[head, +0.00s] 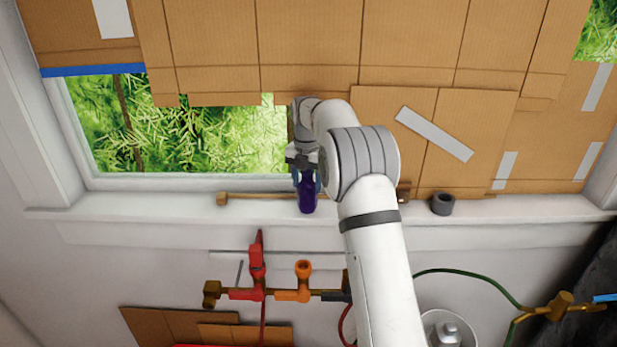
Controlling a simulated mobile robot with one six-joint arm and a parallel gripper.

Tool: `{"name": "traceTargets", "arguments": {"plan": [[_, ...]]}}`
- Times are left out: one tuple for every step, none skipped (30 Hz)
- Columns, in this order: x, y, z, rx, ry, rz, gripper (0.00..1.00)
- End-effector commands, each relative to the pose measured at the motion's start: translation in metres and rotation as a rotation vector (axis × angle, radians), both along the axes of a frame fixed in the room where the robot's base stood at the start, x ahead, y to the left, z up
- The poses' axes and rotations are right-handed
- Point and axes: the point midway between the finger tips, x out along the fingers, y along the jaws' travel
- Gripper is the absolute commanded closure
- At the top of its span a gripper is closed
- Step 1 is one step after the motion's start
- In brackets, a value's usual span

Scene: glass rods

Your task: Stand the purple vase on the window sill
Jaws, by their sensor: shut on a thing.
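The purple vase (307,195) is small and dark, and it is upright at the window sill (150,214), just left of my arm. My gripper (306,180) reaches down from above and is shut on the vase's upper part. The vase's lower end shows against the sill top. I cannot tell whether its base touches the sill or hovers slightly over it. The gripper covers the top of the vase.
A wooden-handled tool (250,197) lies on the sill left of the vase. A dark tape roll (442,204) sits on the sill to the right. Cardboard (310,45) covers much of the window. Red and orange valves (256,270) stand below the sill. The sill's left end is bare.

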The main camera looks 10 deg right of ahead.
Motion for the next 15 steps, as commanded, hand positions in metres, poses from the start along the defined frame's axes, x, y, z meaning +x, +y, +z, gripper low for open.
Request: {"name": "traceTargets", "arguments": {"plan": [[0.0004, -0.0003, 0.0002, 0.0, 0.0, 0.0, 0.79], [0.0004, -0.0004, -0.0005, 0.0, 0.0, 0.0, 0.79], [0.0004, -0.0004, -0.0009, 0.0, 0.0, 0.0, 0.79], [0.0005, -0.0005, -0.001, 0.0, 0.0, 0.0, 0.79], [0.0005, -0.0006, -0.0009, 0.0, 0.0, 0.0, 0.79], [0.0005, -0.0006, -0.0009, 0.0, 0.0, -0.001, 0.79], [0.0005, -0.0006, -0.0009, 0.0, 0.0, -0.001, 0.79], [0.0004, -0.0006, -0.0013, 0.0, 0.0, -0.001, 0.79], [0.0004, -0.0006, -0.0024, 0.0, 0.0, -0.001, 0.79], [0.0004, -0.0007, -0.0035, 0.0, 0.0, -0.001, 0.79], [0.0004, -0.0007, -0.0046, 0.0, 0.0, -0.001, 0.79], [0.0003, -0.0008, -0.0045, 0.0, 0.001, -0.001, 0.46], [0.0003, -0.0009, -0.0043, 0.0, 0.001, -0.001, 0.43], [0.0003, -0.0009, -0.0043, 0.0, 0.001, -0.001, 0.41], [0.0003, -0.0009, -0.0043, 0.0, 0.001, -0.001, 0.38]]}}
